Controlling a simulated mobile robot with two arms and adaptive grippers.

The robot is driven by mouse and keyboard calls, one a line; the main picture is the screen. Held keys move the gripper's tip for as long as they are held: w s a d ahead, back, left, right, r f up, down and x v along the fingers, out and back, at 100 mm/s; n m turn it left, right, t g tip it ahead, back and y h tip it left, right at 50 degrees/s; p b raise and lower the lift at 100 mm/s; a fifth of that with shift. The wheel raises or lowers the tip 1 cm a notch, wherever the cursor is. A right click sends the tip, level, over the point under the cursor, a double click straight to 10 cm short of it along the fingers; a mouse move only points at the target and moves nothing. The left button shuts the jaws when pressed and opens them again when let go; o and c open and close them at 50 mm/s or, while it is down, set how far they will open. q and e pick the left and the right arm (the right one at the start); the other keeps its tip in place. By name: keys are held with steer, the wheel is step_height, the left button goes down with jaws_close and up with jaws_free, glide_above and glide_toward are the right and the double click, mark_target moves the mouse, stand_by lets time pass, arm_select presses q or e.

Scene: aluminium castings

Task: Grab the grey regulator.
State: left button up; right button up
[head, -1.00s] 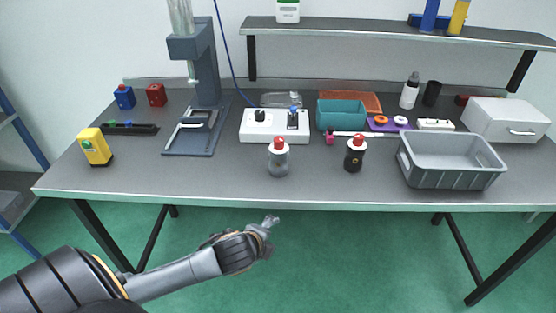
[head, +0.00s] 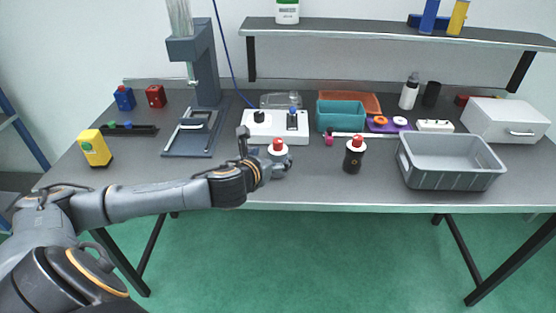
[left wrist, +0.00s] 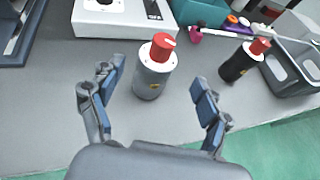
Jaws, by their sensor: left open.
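The grey regulator (left wrist: 153,72) is a grey cylinder with a white top and a red knob. It stands upright near the front of the table; in the head view its red and white top (head: 278,148) shows, and my gripper hides part of its body. My left gripper (head: 262,156) is open. In the left wrist view its two fingers (left wrist: 154,104) are spread wide, with the regulator just beyond them and between their lines, not gripped. My right gripper is not in view.
A black cylinder with a red knob (head: 354,157) stands to the right. Behind the regulator is a white box with knobs (head: 262,128). A grey crate (head: 448,182) stands at the right, and a dark press stand (head: 206,80) at the back left. The front-left table is mostly clear.

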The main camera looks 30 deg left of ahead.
mark_target(275, 153)
arm_select(q)
steer(key=shift+f+p+x, duration=0.2)
steer(key=shift+p+x, duration=0.2)
steer(key=shift+x, duration=2.95)
steer(key=shift+s+a, duration=0.15)
steer(key=shift+s, duration=0.05)
steer(key=c, duration=1.5)
steer(key=shift+r, duration=0.15)
